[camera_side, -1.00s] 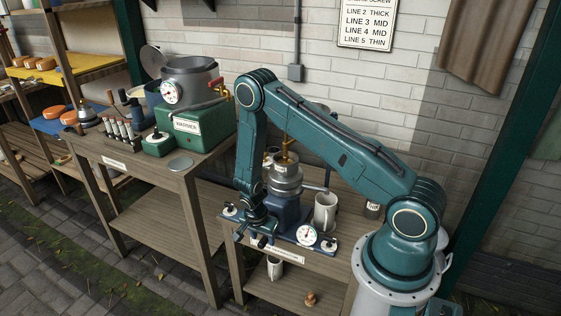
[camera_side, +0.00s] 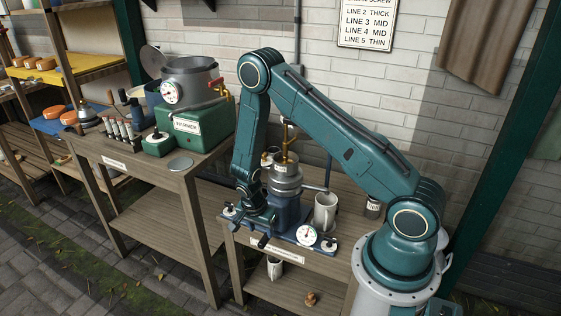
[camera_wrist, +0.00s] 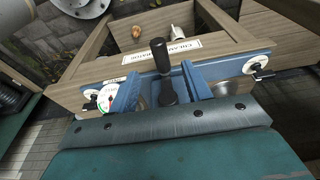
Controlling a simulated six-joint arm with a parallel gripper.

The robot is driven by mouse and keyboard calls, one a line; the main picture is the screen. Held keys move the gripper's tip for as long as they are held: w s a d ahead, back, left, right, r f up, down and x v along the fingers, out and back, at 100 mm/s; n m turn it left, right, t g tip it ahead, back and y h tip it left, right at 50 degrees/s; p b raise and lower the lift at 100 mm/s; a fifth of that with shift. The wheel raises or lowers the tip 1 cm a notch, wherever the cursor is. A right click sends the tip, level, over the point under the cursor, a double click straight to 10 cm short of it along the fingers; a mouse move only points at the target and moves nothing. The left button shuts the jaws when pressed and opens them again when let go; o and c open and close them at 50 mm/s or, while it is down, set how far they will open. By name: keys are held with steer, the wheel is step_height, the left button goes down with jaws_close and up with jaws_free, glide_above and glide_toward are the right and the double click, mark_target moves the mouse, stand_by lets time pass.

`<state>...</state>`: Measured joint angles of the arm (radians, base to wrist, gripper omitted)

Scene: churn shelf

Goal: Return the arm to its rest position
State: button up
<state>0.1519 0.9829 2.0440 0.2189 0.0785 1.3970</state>
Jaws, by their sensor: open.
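My gripper (camera_side: 256,222) hangs low in front of the blue separator machine (camera_side: 289,212) on the right-hand bench. In the wrist view my gripper (camera_wrist: 160,88) has its two blue fingers apart. A black handle (camera_wrist: 159,57) shows between and beyond the fingers; I cannot tell whether they touch it. The machine's metal bowl (camera_side: 286,181) with a brass top stands behind my wrist. My arm is bent at a high elbow and reaches left from its base.
A white mug (camera_side: 325,211) and a dial (camera_side: 306,234) are right of my gripper. The green warmer (camera_side: 190,130) with its pot stands on the left bench. A mug (camera_side: 274,268) sits on the lower shelf. Open air lies above the arm.

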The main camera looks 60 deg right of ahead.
steer(key=shift+r, duration=0.1)
steer(key=s+a+r+n+t+y, duration=0.1)
steer(key=a+r+n, duration=0.25)
steer(key=r, duration=0.95)
steer(key=a+r+n+t, duration=0.2)
steer(key=r+n, duration=0.2)
steer(key=r, duration=0.8)
steer(key=s+a+r+n+t, duration=0.1)
steer(key=s+a+r+n, duration=0.2)
steer(key=s+r+n, duration=0.2)
steer(key=s+a+r+n+t+y, duration=0.1)
steer(key=s+a+r+n, duration=0.2)
steer(key=s+r, duration=0.7)
steer(key=shift+s+r+n+t+y, duration=0.3)
steer(key=shift+s+n, duration=0.95)
steer(key=shift+s, duration=0.85)
